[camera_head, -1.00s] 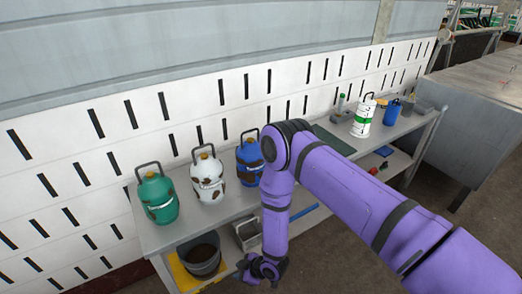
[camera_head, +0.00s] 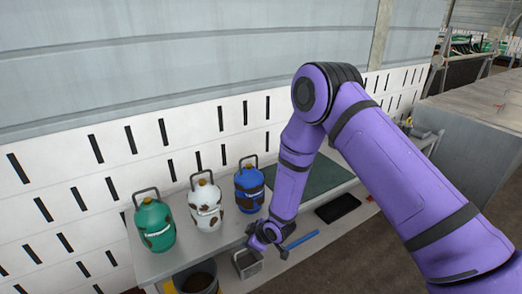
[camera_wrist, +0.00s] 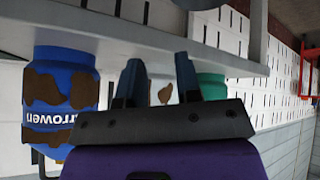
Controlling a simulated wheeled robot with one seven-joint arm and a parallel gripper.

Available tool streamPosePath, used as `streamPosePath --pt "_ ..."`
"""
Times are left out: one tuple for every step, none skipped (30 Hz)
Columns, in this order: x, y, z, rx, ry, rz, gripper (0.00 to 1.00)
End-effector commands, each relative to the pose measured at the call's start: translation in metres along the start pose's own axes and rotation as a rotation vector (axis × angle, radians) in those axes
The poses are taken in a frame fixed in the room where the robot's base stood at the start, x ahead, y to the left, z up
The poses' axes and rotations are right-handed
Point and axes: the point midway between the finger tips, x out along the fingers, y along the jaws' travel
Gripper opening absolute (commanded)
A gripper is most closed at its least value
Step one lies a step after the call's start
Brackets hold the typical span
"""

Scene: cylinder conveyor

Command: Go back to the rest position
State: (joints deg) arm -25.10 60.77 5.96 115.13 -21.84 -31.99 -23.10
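My gripper (camera_head: 262,238) hangs at the front edge of the grey table (camera_head: 165,262), in front of and to the right of the cylinders. In the wrist view its two fingers (camera_wrist: 158,82) are apart with nothing held between them. A green cylinder (camera_head: 155,226), a white cylinder with brown patches (camera_head: 206,207) and a blue cylinder with brown patches (camera_head: 249,190) stand upright in a row on the table. The wrist view shows the blue one (camera_wrist: 62,98) at left, and part of the white one behind the fingers.
A grey bin (camera_head: 248,264) and a dark bucket (camera_head: 197,283) sit below the tabletop. A blue bar (camera_head: 300,240) and a black tray (camera_head: 338,208) lie on the lower level. A slotted white wall (camera_head: 90,205) stands behind. My arm hides much of the table's right part.

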Motion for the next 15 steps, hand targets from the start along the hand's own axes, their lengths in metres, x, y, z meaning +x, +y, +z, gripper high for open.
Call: streamPosePath --pt "-0.019 0.018 -0.011 0.014 -0.01 0.024 0.32" --pt "-0.029 0.026 -0.015 0.023 -0.02 0.034 0.32" --pt "-0.043 0.037 -0.02 0.037 -0.033 0.049 0.32" --pt "-0.053 0.045 -0.024 0.048 -0.042 0.06 0.32" --pt "-0.064 0.053 -0.028 0.059 -0.05 0.071 0.32" --pt "-0.079 0.062 -0.032 0.073 -0.062 0.085 0.32" --pt "-0.09 0.069 -0.035 0.085 -0.071 0.095 0.32" --pt "-0.101 0.076 -0.038 0.097 -0.079 0.107 0.32" --pt "-0.117 0.085 -0.042 0.114 -0.09 0.121 0.32" --pt "-0.128 0.091 -0.044 0.126 -0.099 0.131 0.32" --pt "-0.14 0.096 -0.047 0.138 -0.107 0.141 0.32" --pt "-0.156 0.104 -0.05 0.156 -0.118 0.156 0.32" --pt "-0.168 0.109 -0.051 0.17 -0.125 0.167 0.32" --pt "-0.18 0.114 -0.052 0.185 -0.134 0.177 0.32" --pt "-0.196 0.119 -0.055 0.202 -0.143 0.191 0.32"
